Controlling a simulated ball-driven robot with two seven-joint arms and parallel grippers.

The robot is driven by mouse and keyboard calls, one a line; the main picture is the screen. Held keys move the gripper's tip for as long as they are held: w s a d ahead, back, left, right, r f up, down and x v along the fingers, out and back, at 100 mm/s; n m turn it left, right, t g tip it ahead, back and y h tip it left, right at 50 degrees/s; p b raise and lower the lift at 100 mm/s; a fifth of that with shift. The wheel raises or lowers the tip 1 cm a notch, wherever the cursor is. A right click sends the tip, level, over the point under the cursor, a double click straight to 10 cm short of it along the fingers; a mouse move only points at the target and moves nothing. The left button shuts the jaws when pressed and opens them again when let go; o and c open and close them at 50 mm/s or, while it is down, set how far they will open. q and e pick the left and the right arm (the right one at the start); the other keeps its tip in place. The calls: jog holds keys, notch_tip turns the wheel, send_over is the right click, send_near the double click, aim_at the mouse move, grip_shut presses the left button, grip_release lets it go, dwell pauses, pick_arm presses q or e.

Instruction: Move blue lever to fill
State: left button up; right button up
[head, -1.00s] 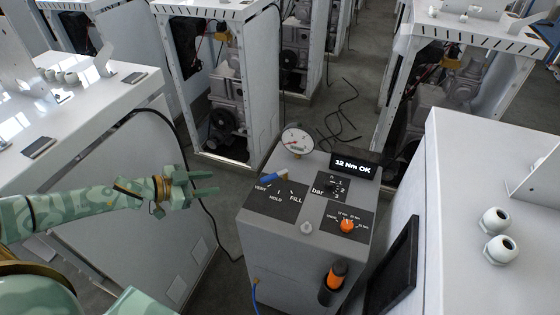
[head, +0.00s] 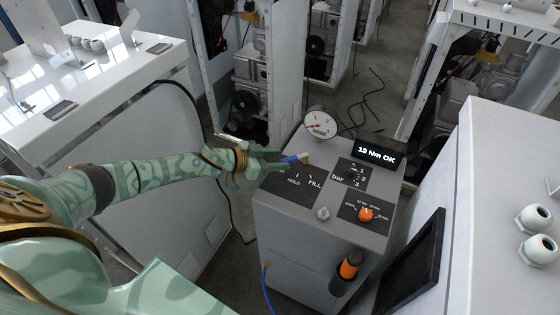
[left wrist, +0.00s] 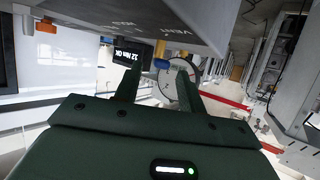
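The blue lever (head: 293,158) is on top of the grey dispenser box (head: 318,257), its handle pointing left, toward the side where VENT stood in the earlier frame. My left gripper (head: 275,159) is at the lever's handle end, fingers apart. My right gripper is not in view.
A pressure gauge (head: 320,124) stands just behind the lever. A display (head: 376,151) reads "12 Nm OK". An orange knob (head: 366,214) and an orange-black tool (head: 347,270) are on the box's right side. White cabinets stand left and right.

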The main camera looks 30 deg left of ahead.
pick_arm(q)
jog(key=shift+w+d+f, duration=0.2)
jog(key=shift+w+d, duration=0.1)
jog(key=shift+w, duration=0.15)
grip_shut()
